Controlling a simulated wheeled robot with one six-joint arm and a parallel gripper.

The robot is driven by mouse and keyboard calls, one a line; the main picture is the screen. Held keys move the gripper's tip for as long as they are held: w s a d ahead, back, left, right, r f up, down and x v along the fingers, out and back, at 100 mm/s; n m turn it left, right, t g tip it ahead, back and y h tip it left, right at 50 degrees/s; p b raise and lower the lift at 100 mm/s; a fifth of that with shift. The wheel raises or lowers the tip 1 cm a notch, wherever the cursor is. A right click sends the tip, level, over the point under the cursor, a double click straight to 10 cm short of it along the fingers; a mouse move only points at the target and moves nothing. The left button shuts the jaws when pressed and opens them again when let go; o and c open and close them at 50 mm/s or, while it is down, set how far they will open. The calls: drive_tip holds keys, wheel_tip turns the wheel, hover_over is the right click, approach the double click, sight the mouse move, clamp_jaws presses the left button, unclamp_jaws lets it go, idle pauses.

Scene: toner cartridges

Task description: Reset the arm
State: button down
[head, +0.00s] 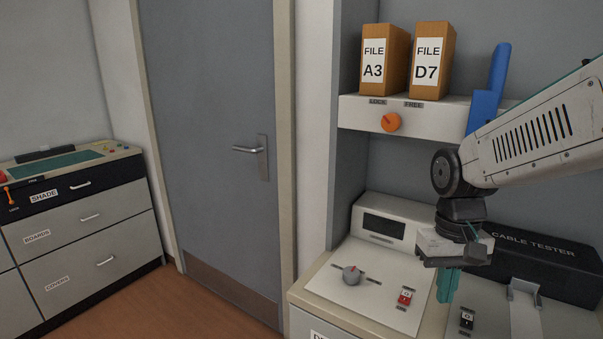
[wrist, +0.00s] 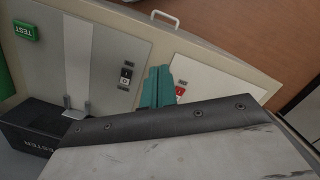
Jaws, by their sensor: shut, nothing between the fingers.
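My arm reaches in from the right in the head view. My gripper (head: 447,287) points down above the worktop, with its teal fingers together and nothing between them. It hangs between a red rocker switch (head: 405,296) and a black rocker switch (head: 467,318). In the wrist view the teal fingers of my gripper (wrist: 157,84) are side by side and closed, with the black switch (wrist: 125,76) to their left.
A cable tester (head: 540,250) stands behind my gripper on the right. A shelf (head: 440,113) above holds two file boxes (head: 385,58) and a blue object (head: 490,90); an orange knob (head: 391,122) is on its front. A grey door (head: 210,130) and drawers (head: 90,225) are left. Open floor (head: 180,308) lies between.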

drive_tip(key=s+d+r+t, duration=0.1)
drive_tip(key=s+r, duration=0.4)
drive_tip(key=s, duration=1)
drive_tip(key=shift+s+r+t, duration=0.15)
drive_tip(key=shift+r+t, duration=0.25)
drive_tip(key=shift+t, duration=0.4)
